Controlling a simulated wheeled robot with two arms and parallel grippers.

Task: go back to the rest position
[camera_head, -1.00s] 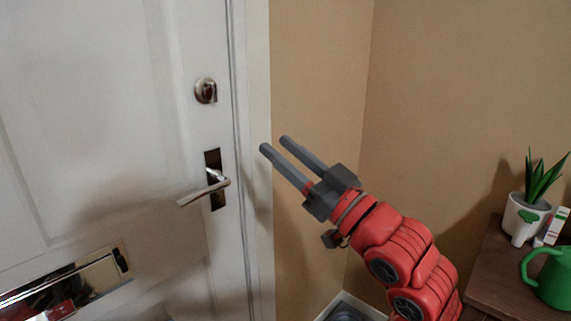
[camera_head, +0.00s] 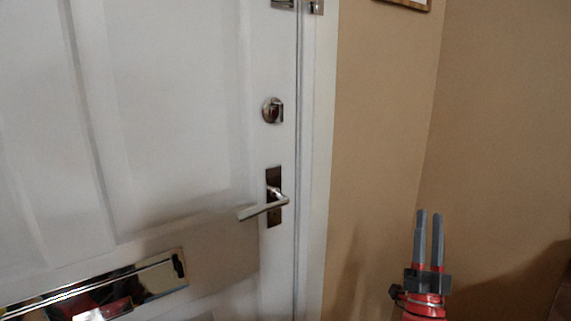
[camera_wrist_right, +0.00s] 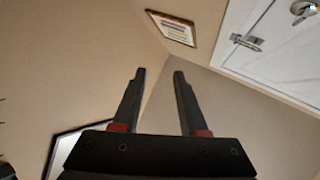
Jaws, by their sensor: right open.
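My right gripper (camera_head: 428,215) stands at the lower right of the head view, fingers pointing up. It is open and empty, with a gap between its two grey fingers. It is to the right of the white door (camera_head: 170,130) and its lever handle (camera_head: 264,208), and touches neither. In the right wrist view the open fingers (camera_wrist_right: 158,75) show with only walls behind them. My left gripper is not in view.
The door is shut in its frame, with a round lock (camera_head: 272,110) and a shiny letter plate (camera_head: 95,290). Beige walls meet in a corner at the right. A framed picture (camera_wrist_right: 172,27) hangs on the wall.

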